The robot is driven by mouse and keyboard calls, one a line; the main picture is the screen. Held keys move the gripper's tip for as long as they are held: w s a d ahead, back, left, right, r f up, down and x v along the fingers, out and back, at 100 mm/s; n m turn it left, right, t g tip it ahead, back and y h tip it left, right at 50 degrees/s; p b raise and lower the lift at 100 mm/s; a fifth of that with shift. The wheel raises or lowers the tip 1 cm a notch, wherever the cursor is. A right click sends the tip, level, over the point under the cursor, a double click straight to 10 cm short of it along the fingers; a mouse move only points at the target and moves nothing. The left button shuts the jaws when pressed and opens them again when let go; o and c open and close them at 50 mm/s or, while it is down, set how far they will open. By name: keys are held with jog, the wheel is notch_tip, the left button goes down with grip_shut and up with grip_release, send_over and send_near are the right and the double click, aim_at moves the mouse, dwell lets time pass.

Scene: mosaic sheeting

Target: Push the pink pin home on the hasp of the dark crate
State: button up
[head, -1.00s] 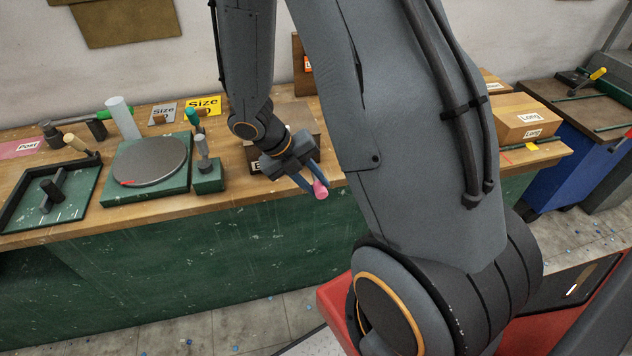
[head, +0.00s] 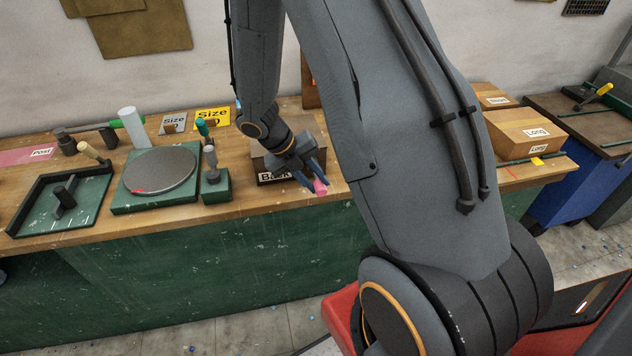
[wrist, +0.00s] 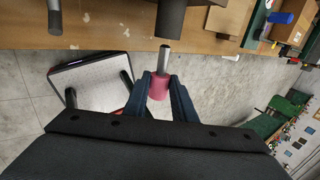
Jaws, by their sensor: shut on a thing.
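My gripper (head: 313,182) is shut on the pink pin (head: 321,187), in front of the bench's front edge. In the wrist view the two dark fingers of my gripper (wrist: 161,86) hold the pin's pink head (wrist: 159,90). Its bare metal shank (wrist: 164,58) points away from the fingers. The dark crate (head: 264,160) stands on the bench behind my gripper, with a white "Back" label on its front. A dark block (wrist: 170,18) lies just beyond the shank's tip, with a small gap; I cannot tell whether it is the hasp. My arm hides part of the crate.
On the wooden bench (head: 240,206), left of the crate, are a round grey turntable (head: 160,174), a green tool holder (head: 216,188) and a dark-rimmed tray (head: 88,212). Cardboard boxes (head: 524,131) stand at the right. Open floor lies before the bench.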

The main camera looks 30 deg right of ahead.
aim_at(315, 176)
jog(key=shift+w+d, duration=0.1)
jog(key=shift+w, duration=0.15)
jog(key=shift+w+d, duration=0.15)
jog(key=shift+w, duration=0.5)
jog(key=shift+w+d+p, duration=0.2)
jog(key=shift+w+p, duration=0.2)
jog(key=shift+w, duration=0.25)
jog(key=shift+w+d, duration=0.1)
jog(key=shift+w, duration=0.25)
jog(key=shift+w+d, duration=0.2)
jog(key=shift+w, duration=0.4)
jog(key=o, duration=1.2)
jog(key=shift+w, duration=0.1)
jog(key=shift+c, duration=0.2)
jog(key=b+v, duration=0.2)
jog(key=v, duration=0.6)
